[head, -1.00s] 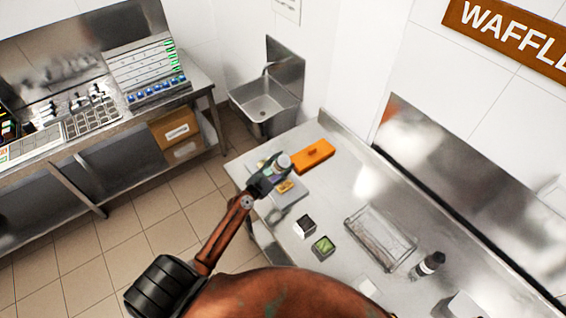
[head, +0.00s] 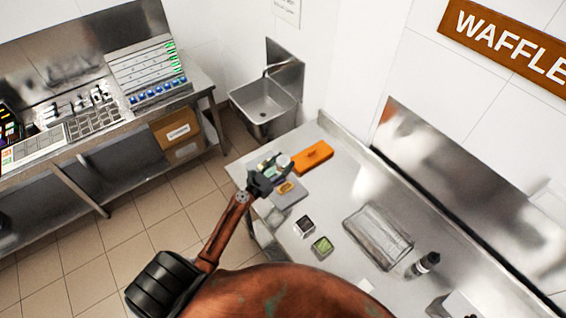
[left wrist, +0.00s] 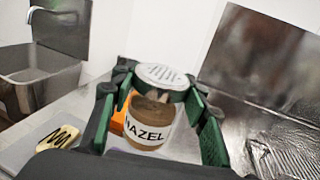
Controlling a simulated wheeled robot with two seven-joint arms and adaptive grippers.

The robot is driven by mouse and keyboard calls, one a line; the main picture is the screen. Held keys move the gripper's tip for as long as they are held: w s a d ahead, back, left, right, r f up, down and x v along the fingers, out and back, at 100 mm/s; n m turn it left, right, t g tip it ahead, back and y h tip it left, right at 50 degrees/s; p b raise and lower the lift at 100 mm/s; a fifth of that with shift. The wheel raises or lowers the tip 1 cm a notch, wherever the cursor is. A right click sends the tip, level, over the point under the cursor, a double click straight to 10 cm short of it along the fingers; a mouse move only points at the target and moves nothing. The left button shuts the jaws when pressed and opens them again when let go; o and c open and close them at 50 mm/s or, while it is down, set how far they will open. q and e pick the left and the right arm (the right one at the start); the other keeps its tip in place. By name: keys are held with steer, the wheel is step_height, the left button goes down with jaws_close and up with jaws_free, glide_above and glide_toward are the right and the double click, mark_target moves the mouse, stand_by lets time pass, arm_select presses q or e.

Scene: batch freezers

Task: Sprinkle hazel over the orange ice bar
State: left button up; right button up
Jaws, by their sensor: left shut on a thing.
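My left gripper (head: 268,174) is shut on the hazel jar (head: 284,161), over the far left of the steel counter. In the left wrist view the gripper (left wrist: 160,92) has one green-edged finger on each side of the jar (left wrist: 148,134). The jar has a brown filling, a white "HAZEL" label and a pale, perforated-looking lid. A yellow-orange ice bar (head: 285,187) lies on a grey tray (head: 291,200), just below the gripper in the head view. In the left wrist view the bar (left wrist: 58,138) shows dark zigzag lines, left of the jar. My right gripper is out of view.
An orange block (head: 312,155) lies behind the jar. A black-sided container (head: 304,226), a container with green contents (head: 322,247), a clear bin (head: 378,237) and a dark bottle (head: 427,264) stand to the right. A sink (head: 264,103) is beyond the counter.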

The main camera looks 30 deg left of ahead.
arm_select(q)
steer(key=s+d, duration=0.8)
steer(key=s, duration=0.4)
steer(key=shift+s, duration=0.3)
stand_by(0.3)
